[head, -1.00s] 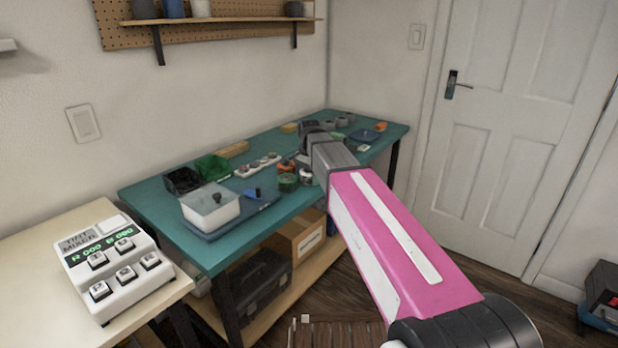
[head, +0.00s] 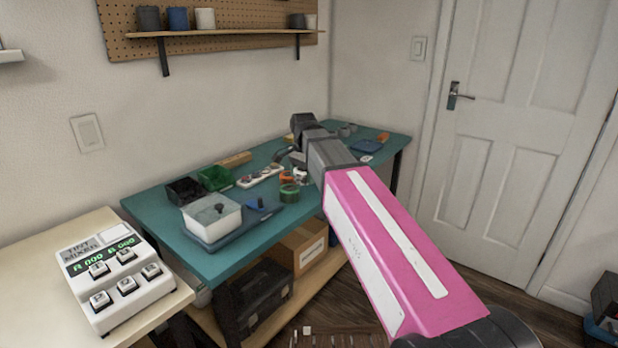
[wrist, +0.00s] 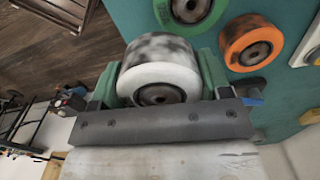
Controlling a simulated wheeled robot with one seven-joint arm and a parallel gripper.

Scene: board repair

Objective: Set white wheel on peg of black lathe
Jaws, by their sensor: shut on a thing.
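The white wheel (wrist: 160,82), with a dark, patchy tread and a dark hub, sits between the green fingers of my gripper (wrist: 157,68) in the wrist view. The gripper is shut on it. In the head view my gripper is small and partly hidden by my arm, above the far part of the teal bench (head: 160,215).
In the head view, a white bin (head: 212,222) stands on a blue tray (head: 235,232), near black (head: 185,191) and green (head: 215,178) bins. A white strip (head: 243,183) holds several small parts. The wall runs behind the bench.

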